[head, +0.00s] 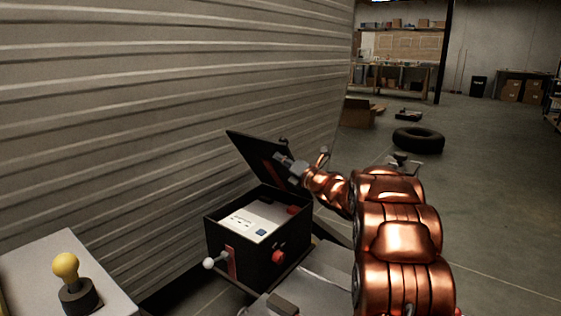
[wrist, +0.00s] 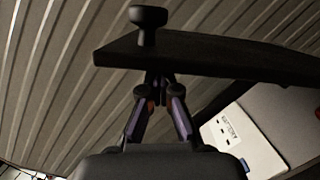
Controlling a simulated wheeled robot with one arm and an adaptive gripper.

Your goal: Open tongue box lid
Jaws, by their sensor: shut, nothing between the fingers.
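The black tongue box (head: 230,240) stands on the trailer tongue, with its lid (head: 250,152) raised and tilted back toward the ribbed wall. A white battery (head: 245,224) shows inside the open box; its label also shows in the wrist view (wrist: 226,128). My gripper (head: 287,163) is at the right side of the raised lid. In the wrist view my gripper (wrist: 160,86) has its fingertips together at the lid (wrist: 215,60), with nothing seen between them; whether they touch it is unclear. A dark knob (wrist: 148,18) sticks up from the lid.
The ribbed camper wall (head: 150,90) rises close behind the box. A yellow-knobbed post (head: 66,268) stands on a pale surface at lower left. A white-tipped lever (head: 210,263) and a red knob (head: 278,257) are on the box. Open floor with a tire (head: 418,140) lies to the right.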

